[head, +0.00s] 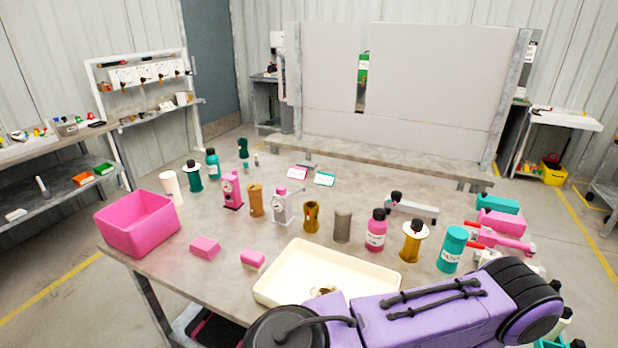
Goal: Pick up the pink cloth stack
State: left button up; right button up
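A small pink block-like stack (205,247) lies on the grey table near its front left edge, just right of the pink bin. A second small pink block (252,260) with a rounded top lies to its right, close to the cream tray. I cannot tell for certain which of the two is the cloth stack. Both rest on the table with nothing touching them. One of my purple arms crosses the bottom right of the head view, in front of the tray. Neither gripper shows.
A pink bin (137,224) stands on the table's left corner. A cream tray (385,283) with small brownish parts lies at the front, partly hidden by my arm. Bottles, including a pink one (376,231), and cylinders stand behind the blocks. Bare table lies between the two blocks.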

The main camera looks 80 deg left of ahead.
aim_at(206, 248)
jog(key=z, duration=0.35)
jog(key=k, duration=1.5)
jog(key=u, duration=0.45)
